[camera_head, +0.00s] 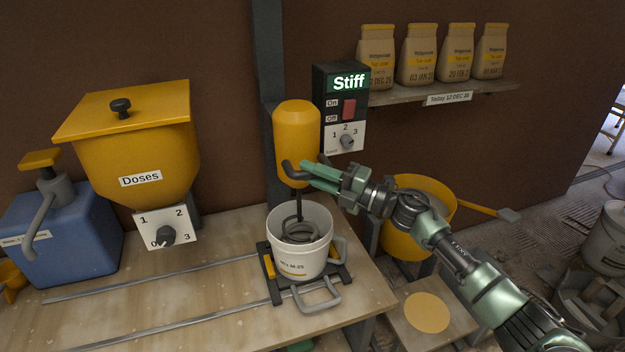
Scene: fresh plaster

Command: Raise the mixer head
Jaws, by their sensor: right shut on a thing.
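The yellow mixer head (297,130) hangs on a dark upright post (268,60) above a white bucket (290,258). A dark handle (290,172) shows at the head's lower end. My right gripper (314,170) comes in from the right and is shut on this handle. The grey spiral whisk (299,230) below the head reaches down into the bucket's mouth; its lowest part is hidden by the bucket wall. My left gripper is not in view.
A control box (340,105) reads "Stiff", with a red switch and a knob. The bucket stands on a dark sliding carriage (343,286) with rails. A yellow doses hopper (130,150) and blue pump container (65,230) stand left. A yellow tub (405,245) is behind my right arm.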

